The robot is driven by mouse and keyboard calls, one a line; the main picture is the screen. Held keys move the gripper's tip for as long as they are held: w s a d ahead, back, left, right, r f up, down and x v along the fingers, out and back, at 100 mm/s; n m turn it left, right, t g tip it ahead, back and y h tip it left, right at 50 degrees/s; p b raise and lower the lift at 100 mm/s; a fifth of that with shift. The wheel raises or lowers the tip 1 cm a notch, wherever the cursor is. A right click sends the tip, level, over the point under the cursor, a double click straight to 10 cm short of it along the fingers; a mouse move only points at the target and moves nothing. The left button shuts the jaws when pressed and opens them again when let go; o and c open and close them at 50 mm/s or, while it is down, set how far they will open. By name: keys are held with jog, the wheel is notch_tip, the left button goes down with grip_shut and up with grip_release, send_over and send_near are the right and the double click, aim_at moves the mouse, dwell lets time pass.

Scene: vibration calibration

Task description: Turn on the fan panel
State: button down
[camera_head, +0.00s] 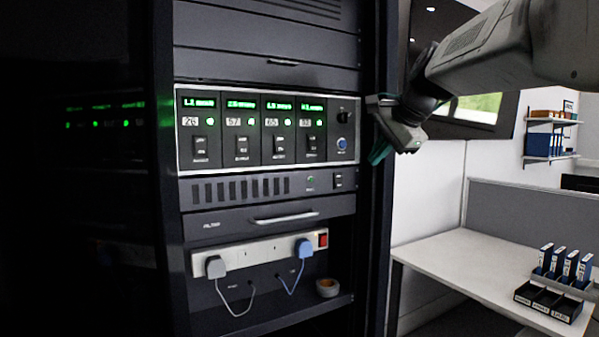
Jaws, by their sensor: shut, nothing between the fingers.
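The fan panel seems to be the narrow dark strip (322,186) with a row of vent slots, in the rack below the four-module unit. At its right end are a small greenish indicator or button (310,182) and a small dark rocker switch (338,181). The switch position is too small to tell. My gripper (380,148) is at the rack's right upright, up and to the right of the switch. It is shut and empty, with a teal fingertip pointing down. It appears apart from the panel; its depth relative to the rack is unclear.
Above, a four-module unit (222,165) shows lit green displays, switches and a blue button (342,144). Below are a drawer (225,224) with a handle, a power strip (258,253) with two plugs and a red switch, and a tape roll (327,287). A desk (450,262) stands right.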

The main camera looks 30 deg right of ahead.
aim_at(339, 181)
jog(key=shift+w+r+x, duration=0.25)
jog(key=shift+w+x, duration=0.05)
jog(key=shift+x, duration=1.8)
jog(key=shift+w+r+x, duration=0.25)
jog(key=shift+r+x, duration=0.05)
jog(key=shift+x, duration=1.85)
jog(key=shift+w+r+x, duration=0.25)
jog(key=shift+w+x, duration=0.05)
jog(key=shift+x, duration=1.8)
